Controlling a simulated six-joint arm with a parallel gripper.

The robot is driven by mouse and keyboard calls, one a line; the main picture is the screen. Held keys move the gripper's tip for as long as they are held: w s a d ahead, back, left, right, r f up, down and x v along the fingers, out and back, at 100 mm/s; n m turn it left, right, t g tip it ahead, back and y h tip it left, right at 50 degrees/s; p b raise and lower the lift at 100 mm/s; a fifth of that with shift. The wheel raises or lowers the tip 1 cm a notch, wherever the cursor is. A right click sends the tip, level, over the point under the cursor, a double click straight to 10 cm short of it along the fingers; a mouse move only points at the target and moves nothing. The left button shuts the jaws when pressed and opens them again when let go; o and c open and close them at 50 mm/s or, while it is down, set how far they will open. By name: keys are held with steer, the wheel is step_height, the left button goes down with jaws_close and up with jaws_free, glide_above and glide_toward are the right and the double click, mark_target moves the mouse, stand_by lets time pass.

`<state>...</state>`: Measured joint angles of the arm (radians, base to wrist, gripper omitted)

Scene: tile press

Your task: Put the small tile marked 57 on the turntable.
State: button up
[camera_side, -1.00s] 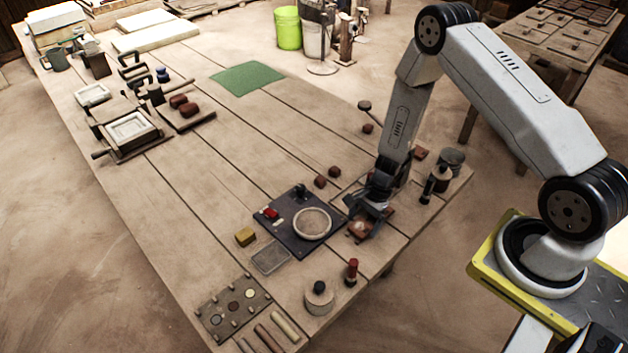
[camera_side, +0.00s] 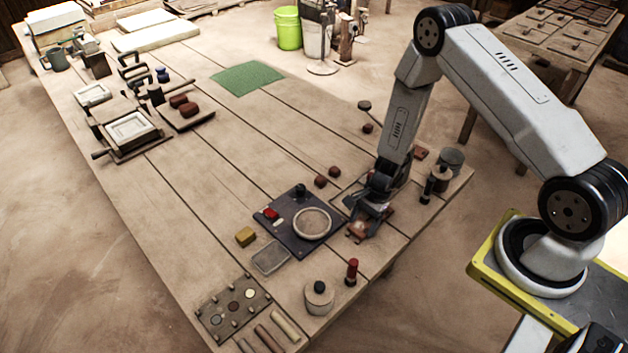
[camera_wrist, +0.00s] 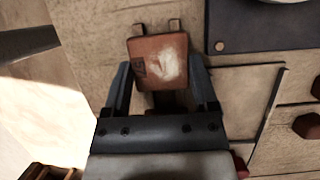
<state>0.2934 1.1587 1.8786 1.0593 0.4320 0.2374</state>
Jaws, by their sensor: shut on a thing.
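A small square reddish-brown tile (camera_wrist: 158,62) with a pale glazed patch and a dark stamped mark sits between the fingers of my gripper (camera_wrist: 160,85) in the wrist view. My gripper (camera_side: 362,222) is shut on this tile, low over the table and just right of the turntable. In the side view the tile (camera_side: 358,231) is partly hidden by the fingers. The round pale turntable (camera_side: 312,223) sits on a dark base plate (camera_side: 290,240) and looks empty. The base plate's corner shows in the wrist view (camera_wrist: 245,35).
A red-topped bottle (camera_side: 351,271) and a lidded pot (camera_side: 319,297) stand in front. The table's middle is clear.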

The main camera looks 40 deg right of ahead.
steer(key=shift+r, duration=0.15)
steer(key=shift+r, duration=0.75)
steer(key=s+a+r, duration=0.1)
steer(key=s+r, duration=1)
steer(key=s, duration=0.3)
steer(key=shift+r, duration=0.1)
steer(key=shift+a, duration=0.1)
